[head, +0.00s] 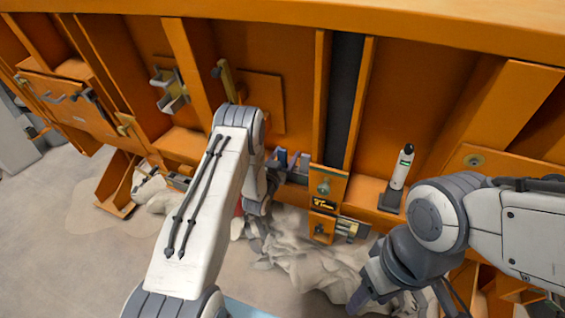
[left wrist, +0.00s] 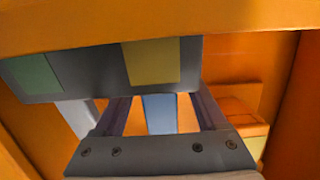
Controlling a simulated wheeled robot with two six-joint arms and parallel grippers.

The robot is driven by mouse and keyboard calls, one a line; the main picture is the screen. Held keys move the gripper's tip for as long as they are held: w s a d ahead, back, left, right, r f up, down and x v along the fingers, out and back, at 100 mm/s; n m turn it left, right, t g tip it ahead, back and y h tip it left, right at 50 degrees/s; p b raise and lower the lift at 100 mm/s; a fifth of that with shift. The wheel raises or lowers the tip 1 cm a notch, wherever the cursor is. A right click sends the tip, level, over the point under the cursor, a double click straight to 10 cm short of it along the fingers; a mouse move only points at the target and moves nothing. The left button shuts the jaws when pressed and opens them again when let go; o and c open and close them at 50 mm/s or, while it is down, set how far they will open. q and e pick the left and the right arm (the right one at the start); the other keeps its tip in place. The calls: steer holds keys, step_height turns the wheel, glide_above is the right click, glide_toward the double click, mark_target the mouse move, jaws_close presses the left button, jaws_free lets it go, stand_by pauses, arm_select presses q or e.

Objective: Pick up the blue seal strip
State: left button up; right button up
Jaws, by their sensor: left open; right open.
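The blue seal strip (left wrist: 159,113) shows in the left wrist view as a narrow pale-blue piece between the fingers of my left gripper (left wrist: 163,108). Its upper end meets a grey bar (left wrist: 100,75) with a green patch (left wrist: 34,75) and a yellow patch (left wrist: 151,61). The fingers stand apart on either side of the strip, with orange gaps visible beside it. In the head view my left gripper (head: 288,162) is close to the orange wall, partly behind my arm, and I cannot make out the strip there. My right gripper (head: 395,298) is open, low at the right, away from the strip.
An orange ledge (left wrist: 200,22) runs across above the grey bar. In the head view, orange ribs (head: 190,70) divide the wall. A white cylinder (head: 402,167) with a green band stands at the right.

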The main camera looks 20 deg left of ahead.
arm_select(q)
jaws_close()
steer(key=shift+r, duration=0.5)
step_height(320, 180, up, 6)
steer(key=b, duration=0.2)
steer(key=s, duration=1.8)
steer(key=shift+a, duration=0.3)
